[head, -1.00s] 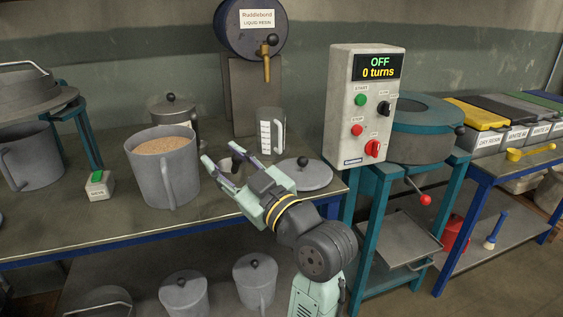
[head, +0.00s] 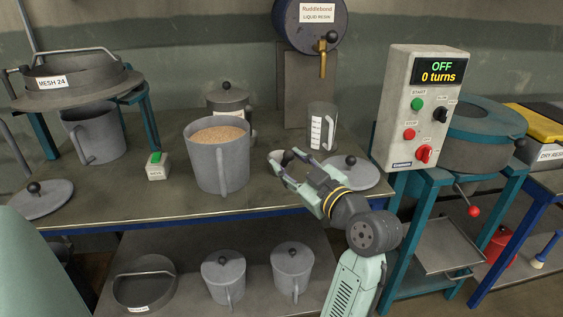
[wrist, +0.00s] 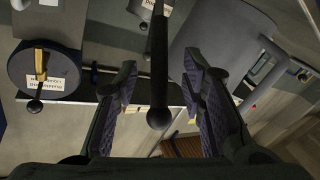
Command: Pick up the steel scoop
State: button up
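The steel scoop appears as a small grey cup (head: 275,160) on the table, between the large grey pot and the clear measuring jug. My gripper (head: 284,158) is at the scoop and partly hides it. In the wrist view a dark handle with a ball end (wrist: 158,75), seemingly the scoop's, runs between the fingers of my gripper (wrist: 158,85). A gap shows on both sides of the handle, so the fingers are open and not closed on it. The scoop's bowl is not clear in the wrist view.
The pot of tan grains (head: 218,165) stands left of my gripper. A measuring jug (head: 321,128) stands behind it, and a round lid (head: 352,176) lies to the right. A control box (head: 425,105) stands further right. Bare table (head: 120,200) lies at the left.

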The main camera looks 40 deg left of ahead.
jog(key=shift+x, duration=1.05)
grip_shut()
